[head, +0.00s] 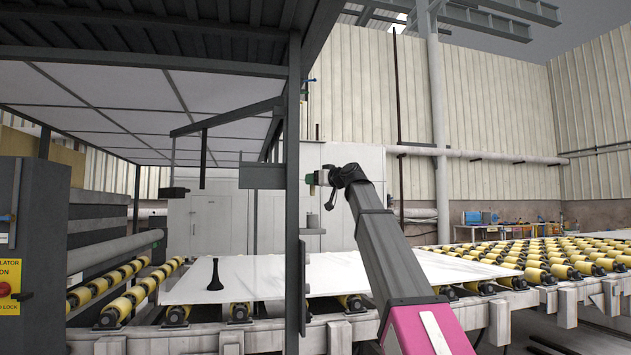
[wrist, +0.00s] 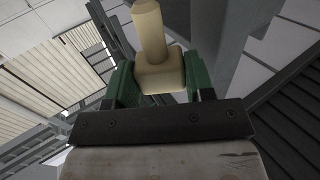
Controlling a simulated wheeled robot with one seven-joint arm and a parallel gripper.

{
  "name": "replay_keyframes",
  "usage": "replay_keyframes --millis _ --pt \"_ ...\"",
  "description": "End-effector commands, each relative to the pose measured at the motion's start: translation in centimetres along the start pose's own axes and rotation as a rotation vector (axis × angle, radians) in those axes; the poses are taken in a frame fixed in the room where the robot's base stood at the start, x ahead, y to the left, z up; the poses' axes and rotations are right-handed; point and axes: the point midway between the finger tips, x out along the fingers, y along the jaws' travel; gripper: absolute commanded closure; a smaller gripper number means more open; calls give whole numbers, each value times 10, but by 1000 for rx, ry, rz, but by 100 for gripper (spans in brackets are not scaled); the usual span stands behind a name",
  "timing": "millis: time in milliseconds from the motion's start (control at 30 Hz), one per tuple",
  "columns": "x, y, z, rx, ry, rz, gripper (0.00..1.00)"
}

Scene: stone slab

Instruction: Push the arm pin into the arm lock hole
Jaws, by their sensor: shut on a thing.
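My gripper (wrist: 160,85) has green fingers on both sides of a beige block with a round peg, which I take to be the arm pin (wrist: 150,35). It is shut on the block, and the peg points away from the wrist. In the head view my gripper (head: 318,179) is raised just right of the dark upright post (head: 293,190), its tip pointing left toward it. A grey plate (head: 262,176) on the hanging frame is at about the same picture height, left of the post. I cannot make out the arm lock hole or whether the pin touches anything.
A pale stone slab (head: 270,272) lies on yellow rollers (head: 565,270) below, with a black flared object (head: 215,275) standing on it. An angled dark beam (head: 225,117) reaches left from near the post. Open air surrounds the arm on the right.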

Motion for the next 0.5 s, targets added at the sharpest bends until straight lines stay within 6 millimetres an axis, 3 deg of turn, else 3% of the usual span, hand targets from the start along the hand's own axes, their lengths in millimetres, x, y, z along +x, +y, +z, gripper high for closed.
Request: replay_keyframes --millis 500 --pt "-1 0 40 1 0 0 81"
